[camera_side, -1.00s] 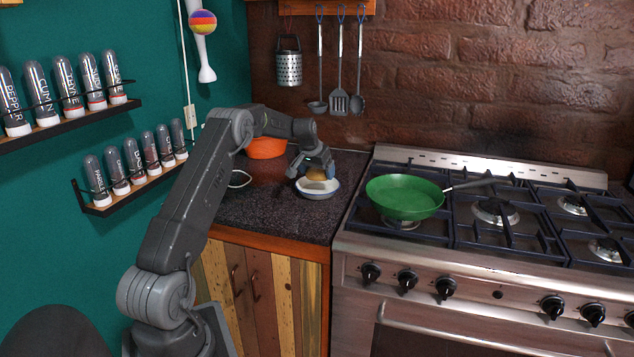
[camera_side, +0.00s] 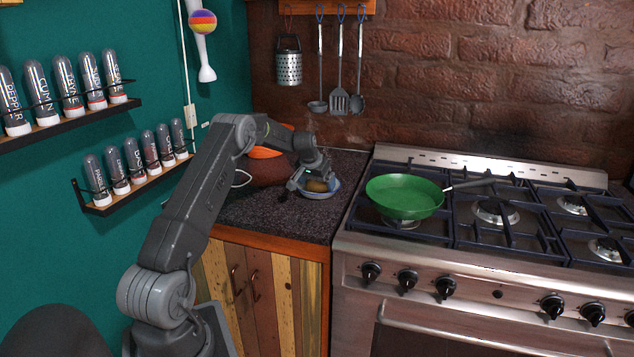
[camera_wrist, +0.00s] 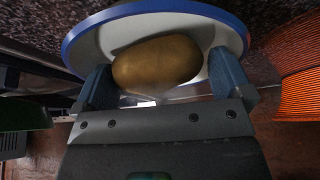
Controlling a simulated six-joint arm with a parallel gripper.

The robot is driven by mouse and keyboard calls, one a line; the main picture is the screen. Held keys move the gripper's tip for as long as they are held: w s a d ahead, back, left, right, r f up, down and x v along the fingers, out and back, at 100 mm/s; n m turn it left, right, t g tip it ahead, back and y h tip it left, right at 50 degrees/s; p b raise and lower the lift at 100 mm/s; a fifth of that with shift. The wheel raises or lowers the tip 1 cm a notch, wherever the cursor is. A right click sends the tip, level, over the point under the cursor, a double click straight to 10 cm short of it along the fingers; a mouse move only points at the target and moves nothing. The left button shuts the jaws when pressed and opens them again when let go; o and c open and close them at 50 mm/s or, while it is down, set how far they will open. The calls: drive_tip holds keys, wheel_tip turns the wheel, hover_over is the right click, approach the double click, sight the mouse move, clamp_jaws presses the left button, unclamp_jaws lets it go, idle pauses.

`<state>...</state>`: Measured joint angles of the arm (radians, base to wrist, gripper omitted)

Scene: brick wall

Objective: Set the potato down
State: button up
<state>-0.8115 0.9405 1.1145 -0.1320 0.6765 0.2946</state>
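The brown potato (camera_side: 317,186) lies in the white bowl with a blue rim (camera_side: 334,188) on the dark counter. In the wrist view the potato (camera_wrist: 157,61) rests against the white inside of the bowl (camera_wrist: 88,48). My gripper (camera_wrist: 162,85) is over the near part of the bowl, with one blue finger on each side of the potato. The fingers are spread wide, with a small gap showing at the potato's right end. Whether the left finger touches it I cannot tell. My gripper (camera_side: 312,188) hides part of the bowl in the side view.
An orange bowl (camera_side: 266,152) is behind my arm, partly hidden. A green pan (camera_side: 403,197) sits on the stove to the right. Utensils and a grater (camera_side: 289,67) hang on the brick wall. The counter front (camera_side: 275,218) is clear.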

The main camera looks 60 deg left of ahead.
drive_tip(key=v, duration=1.2)
drive_tip(key=s+d+r+m, duration=0.1)
drive_tip(key=d+r, duration=0.3)
drive_tip(key=d, duration=0.5)
drive_tip(key=s+d+r+m+t+h, duration=0.1)
drive_tip(key=s+d+r, duration=0.15)
drive_tip(key=d, duration=0.55)
drive_tip(key=s+d+r+m, duration=0.1)
drive_tip(key=d+r, duration=0.3)
drive_tip(key=d, duration=0.5)
drive_tip(key=s+d+f+m+h, duration=0.1)
drive_tip(key=s+d+f+m, duration=0.2)
drive_tip(key=s+d, duration=1.5)
drive_tip(key=shift+s+d+f+m+t+h, duration=0.15)
drive_tip(key=shift+s+d+m+t+h, duration=0.25)
drive_tip(key=shift+s, duration=0.55)
drive_tip(key=shift+a, duration=0.15)
